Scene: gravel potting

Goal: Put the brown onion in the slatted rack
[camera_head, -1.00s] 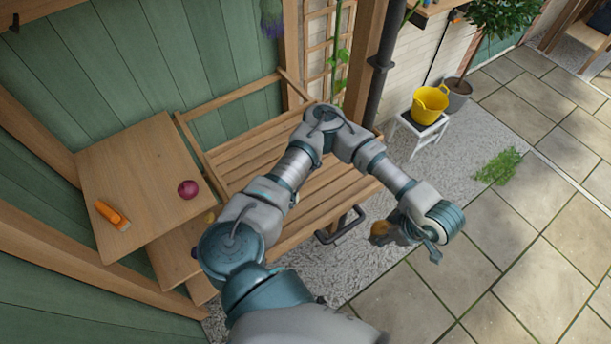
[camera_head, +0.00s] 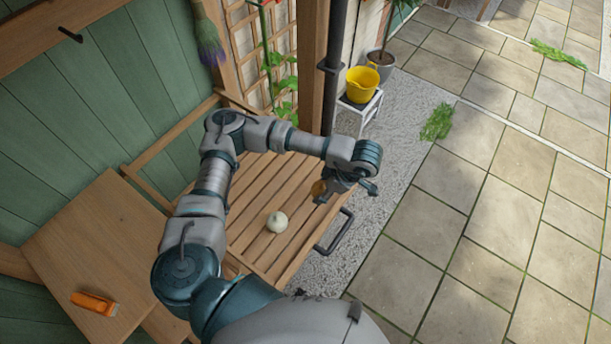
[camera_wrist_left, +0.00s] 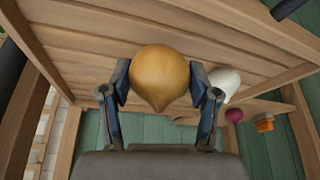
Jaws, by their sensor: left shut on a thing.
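The brown onion (camera_wrist_left: 160,75) is between the fingers of my left gripper (camera_wrist_left: 160,88) in the left wrist view, with its pointed end towards the palm. In the head view the left gripper (camera_head: 338,188) holds the onion (camera_head: 319,188) near the right end of the slatted rack (camera_head: 262,190), above its slats or front edge; the exact height is hard to tell. A white onion (camera_head: 277,222) lies on the slats, and it also shows in the left wrist view (camera_wrist_left: 226,83). My right gripper is not in view.
A wooden board (camera_head: 100,245) at the left bears an orange-handled tool (camera_head: 94,303). A red onion (camera_wrist_left: 234,115) shows in the left wrist view. A dark handle (camera_head: 335,232) sticks out from the rack's front. A yellow bucket (camera_head: 361,85) stands on a white stool. Slats around the white onion are bare.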

